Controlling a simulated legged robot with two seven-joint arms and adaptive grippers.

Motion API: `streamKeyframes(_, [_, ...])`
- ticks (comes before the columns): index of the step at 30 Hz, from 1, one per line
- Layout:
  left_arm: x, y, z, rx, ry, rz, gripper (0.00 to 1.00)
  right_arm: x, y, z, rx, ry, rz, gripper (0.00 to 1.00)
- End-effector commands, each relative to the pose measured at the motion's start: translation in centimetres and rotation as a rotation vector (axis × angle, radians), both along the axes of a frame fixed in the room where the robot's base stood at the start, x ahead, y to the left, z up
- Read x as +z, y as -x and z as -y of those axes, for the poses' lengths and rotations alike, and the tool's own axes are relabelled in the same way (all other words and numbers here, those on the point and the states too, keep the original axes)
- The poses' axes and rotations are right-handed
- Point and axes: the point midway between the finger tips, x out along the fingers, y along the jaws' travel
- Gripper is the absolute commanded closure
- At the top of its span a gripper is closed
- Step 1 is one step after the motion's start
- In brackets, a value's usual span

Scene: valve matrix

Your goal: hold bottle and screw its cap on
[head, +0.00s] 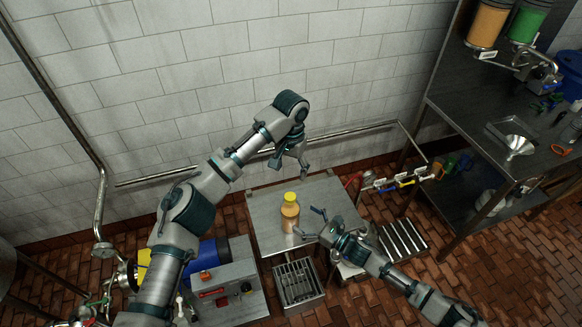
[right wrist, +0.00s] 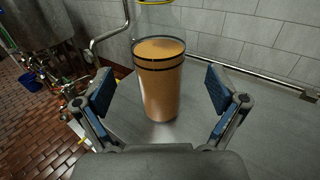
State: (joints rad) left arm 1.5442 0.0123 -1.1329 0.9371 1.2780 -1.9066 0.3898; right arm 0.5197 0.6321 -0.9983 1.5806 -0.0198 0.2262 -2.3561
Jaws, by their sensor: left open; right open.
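The bottle (head: 289,216) holds an orange-brown content and stands upright on a grey metal table (head: 335,190). A yellow cap (head: 290,196) shows at its top; I cannot tell how it is seated. In the right wrist view the bottle (right wrist: 160,85) stands between my right gripper's spread fingers, with gaps on both sides; only a yellow edge (right wrist: 153,2) shows above. My right gripper (head: 308,222) is open, low at the bottle's right side. My left gripper (head: 292,167) is open and empty, pointing down above and behind the bottle, apart from the cap.
A metal rail (head: 350,133) runs along the tiled wall behind the table. A control box (head: 225,292) stands at left front, a metal grate (head: 297,282) in front, and colored valves (head: 400,182) to the right. A steel shelf (head: 480,135) stands far right.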

Motion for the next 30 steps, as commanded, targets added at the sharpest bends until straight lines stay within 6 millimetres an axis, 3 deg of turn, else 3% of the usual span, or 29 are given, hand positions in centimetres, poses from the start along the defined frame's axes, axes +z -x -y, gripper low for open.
streamKeyframes(4, [0.0, 0.0, 0.0, 0.0, 0.0, 0.0, 0.3, -0.2, 1.8, 2.4, -0.001, 0.002, -0.003, 0.04])
streamKeyframes(9, [0.0, -0.1, -0.1, 0.0, 0.001, 0.0, 0.3, -0.1, 2.8, 3.9, 0.0, 0.001, -0.002, 0.04])
streamKeyframes(30, [0.0, 0.0, 0.0, 0.0, 0.0, 0.0, 0.3, -0.1, 3.2, 4.4, 0.0, 0.0, -0.001, 0.04])
